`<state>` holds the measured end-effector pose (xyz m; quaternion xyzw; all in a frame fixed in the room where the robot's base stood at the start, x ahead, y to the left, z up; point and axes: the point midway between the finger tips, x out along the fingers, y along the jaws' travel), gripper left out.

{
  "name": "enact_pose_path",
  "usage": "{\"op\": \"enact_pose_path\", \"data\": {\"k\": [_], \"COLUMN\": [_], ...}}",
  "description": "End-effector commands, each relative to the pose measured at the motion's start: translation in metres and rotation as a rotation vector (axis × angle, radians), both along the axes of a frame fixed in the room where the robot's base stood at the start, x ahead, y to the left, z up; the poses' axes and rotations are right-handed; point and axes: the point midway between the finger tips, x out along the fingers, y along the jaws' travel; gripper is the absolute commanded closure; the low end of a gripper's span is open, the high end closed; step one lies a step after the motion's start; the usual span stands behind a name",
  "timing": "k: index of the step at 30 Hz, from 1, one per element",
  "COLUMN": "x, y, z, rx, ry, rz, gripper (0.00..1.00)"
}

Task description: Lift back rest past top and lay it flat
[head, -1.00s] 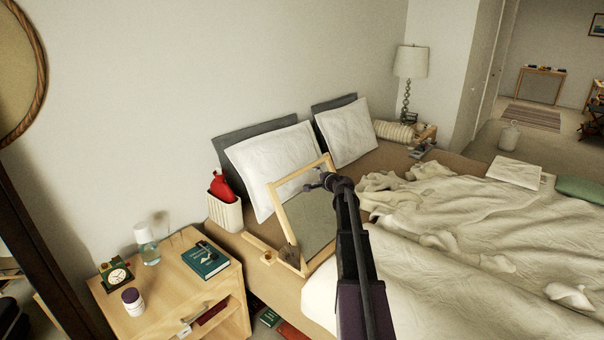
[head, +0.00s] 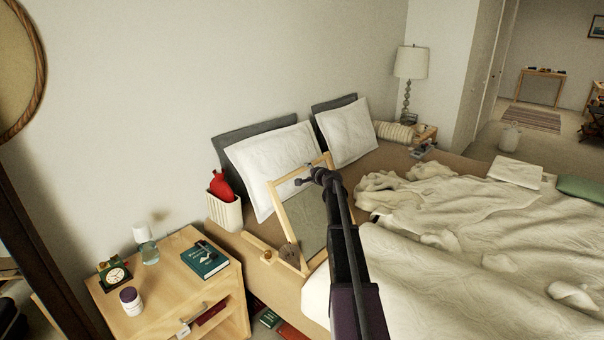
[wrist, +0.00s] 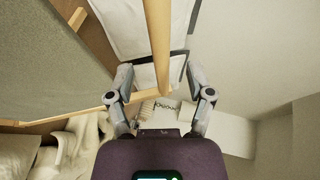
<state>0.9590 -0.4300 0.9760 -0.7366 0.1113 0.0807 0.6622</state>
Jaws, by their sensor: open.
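The back rest (head: 312,219) is a light wooden frame with a grey-green fabric panel. It stands tilted up on the near side of the bed, in front of the white pillows. My gripper (head: 312,178) is at its upper part in the head view, and my arm hides much of its right side. In the wrist view one wooden rail (wrist: 157,40) of the back rest runs between the two spread fingers of my gripper (wrist: 156,82). Gaps show on both sides of the rail. The fabric panel (wrist: 45,65) fills the left of that view.
White pillows (head: 265,165) lean at the wall behind the back rest. A rumpled cover (head: 450,235) fills the bed at right. The nightstand (head: 165,300) at left holds a clock, a jar, a bottle and a green book. A white bin (head: 224,212) holds a red object.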

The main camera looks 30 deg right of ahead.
Motion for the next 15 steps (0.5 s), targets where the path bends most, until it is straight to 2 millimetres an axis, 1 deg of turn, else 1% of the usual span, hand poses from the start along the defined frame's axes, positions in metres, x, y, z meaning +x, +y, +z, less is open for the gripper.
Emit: {"op": "enact_pose_path", "data": {"k": [1, 6, 10, 15], "x": [0.011, 0.035, 0.049, 0.060], "y": [-0.002, -0.004, -0.004, -0.004], "z": [-0.004, -0.011, -0.014, -0.017], "rx": [0.000, -0.001, -0.001, 0.000], "ry": [0.000, 0.000, 0.000, 0.000], "rz": [0.000, 0.000, 0.000, 0.000], "gripper": [0.32, 0.32, 0.32, 0.32]}}
